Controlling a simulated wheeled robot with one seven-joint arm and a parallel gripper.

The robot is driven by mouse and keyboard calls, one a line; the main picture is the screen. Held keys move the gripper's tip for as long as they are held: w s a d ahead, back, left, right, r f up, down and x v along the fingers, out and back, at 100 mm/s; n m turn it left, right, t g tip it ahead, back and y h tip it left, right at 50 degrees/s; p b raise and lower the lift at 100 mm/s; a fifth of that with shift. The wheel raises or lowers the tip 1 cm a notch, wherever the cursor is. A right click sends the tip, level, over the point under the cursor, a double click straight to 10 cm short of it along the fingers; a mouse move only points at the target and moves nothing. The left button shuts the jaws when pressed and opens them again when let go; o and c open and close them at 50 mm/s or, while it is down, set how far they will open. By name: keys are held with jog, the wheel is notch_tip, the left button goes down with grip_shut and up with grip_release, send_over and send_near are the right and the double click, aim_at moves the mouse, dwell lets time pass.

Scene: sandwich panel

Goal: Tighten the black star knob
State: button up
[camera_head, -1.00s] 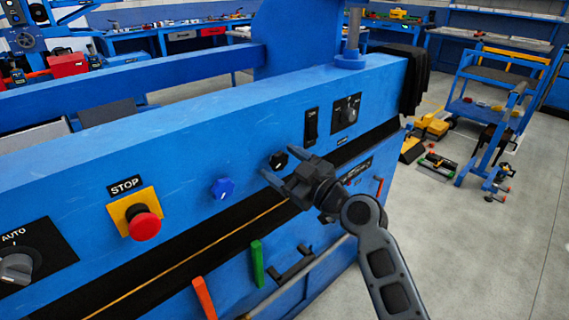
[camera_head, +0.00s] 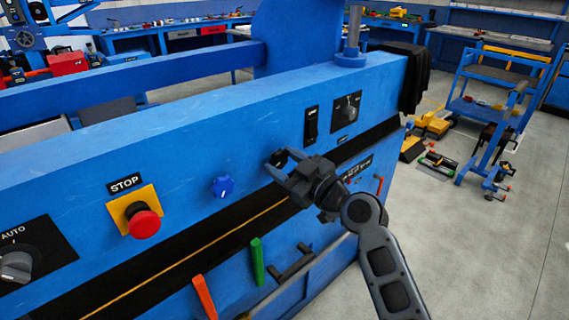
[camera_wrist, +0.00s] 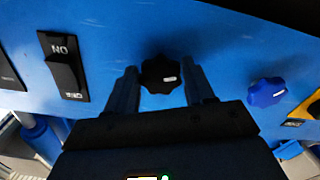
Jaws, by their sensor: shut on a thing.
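The black star knob (camera_wrist: 161,75) sits on the blue panel between the two fingers of my gripper (camera_wrist: 164,88) in the wrist view. A small white mark shows on the knob's face, near its right side. In the head view my gripper (camera_head: 277,163) reaches the panel at the knob, and its fingers hide most of the knob. My gripper is shut on the black star knob, with one finger on each side.
A blue star knob (camera_head: 223,187) is to the left on the panel (camera_head: 180,150), then a red stop button (camera_head: 144,221). A black rocker switch (camera_head: 311,125) and a selector dial (camera_head: 347,111) are to the right. Orange (camera_head: 204,297) and green (camera_head: 257,262) handles stick out below.

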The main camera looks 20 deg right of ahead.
jog(key=m+b, duration=0.1)
jog(key=m, duration=0.9)
jog(key=shift+m+p, duration=0.3)
jog(key=m+p, duration=0.1)
jog(key=m, duration=0.2)
jog(key=m+p, duration=0.1)
jog(key=m, duration=0.2)
jog(key=shift+a+r, duration=0.1)
jog(key=shift+r, duration=0.1)
jog(key=shift+m+p, duration=1.3)
jog(key=shift+m, duration=1.5)
jog(key=shift+f, duration=0.1)
jog(key=o, duration=1)
jog(key=shift+s, duration=0.1)
